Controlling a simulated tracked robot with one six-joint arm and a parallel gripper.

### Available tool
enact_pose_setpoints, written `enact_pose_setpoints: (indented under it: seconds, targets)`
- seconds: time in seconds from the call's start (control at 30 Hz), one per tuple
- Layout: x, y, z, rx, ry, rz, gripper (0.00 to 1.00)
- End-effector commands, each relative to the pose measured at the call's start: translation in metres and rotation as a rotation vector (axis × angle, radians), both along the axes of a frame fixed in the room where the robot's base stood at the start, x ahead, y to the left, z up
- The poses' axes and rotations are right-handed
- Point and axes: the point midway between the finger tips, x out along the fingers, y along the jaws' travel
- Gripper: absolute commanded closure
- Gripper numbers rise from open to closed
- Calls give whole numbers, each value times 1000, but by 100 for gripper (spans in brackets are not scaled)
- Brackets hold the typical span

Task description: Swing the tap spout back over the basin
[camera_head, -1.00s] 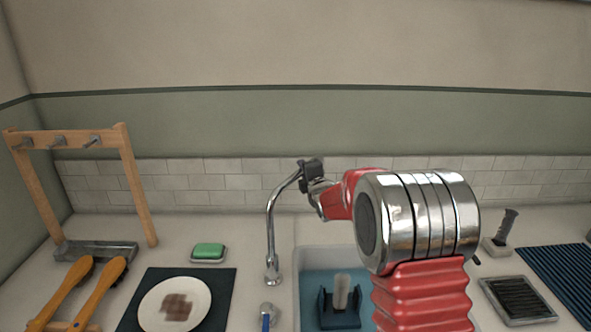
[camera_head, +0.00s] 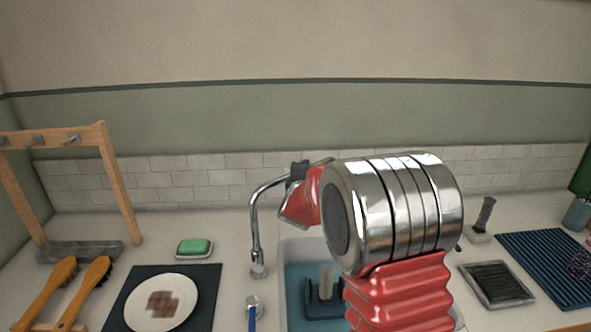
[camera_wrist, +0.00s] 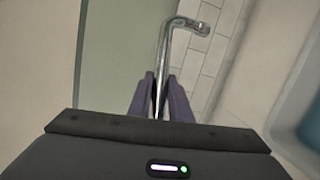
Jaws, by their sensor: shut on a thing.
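The chrome tap spout (camera_head: 256,217) rises from its base left of the basin and bends right at the top. My gripper (camera_head: 298,172) comes from the right and is shut on the spout's upper, outer part. In the wrist view the dark fingers (camera_wrist: 160,95) close on either side of the chrome pipe (camera_wrist: 164,48), which bends right beyond them and finishes in a wider piece. The basin (camera_head: 283,268) has a pale rim and a blue inside. The held end of the spout reaches above the basin's left part; its outlet is largely hidden by my gripper.
A blue tap lever (camera_head: 252,318) stands in front of the spout. A dark blue holder (camera_head: 322,309) sits in the basin. Green soap (camera_head: 195,246), a stained plate (camera_head: 182,318) and a wooden rack (camera_head: 120,190) are left. A ridged blue mat (camera_head: 550,268) lies right.

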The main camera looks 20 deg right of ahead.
Motion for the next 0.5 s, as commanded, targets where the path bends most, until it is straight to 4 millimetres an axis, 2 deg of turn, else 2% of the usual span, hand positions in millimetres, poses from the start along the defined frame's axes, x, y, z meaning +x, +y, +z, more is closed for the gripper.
enact_pose_setpoints:
  seconds: [0.03,0.5]
  targets:
    - [-5,0,-8,2,15,-16,100]
    - [-47,-15,-8,3,16,-249,100]
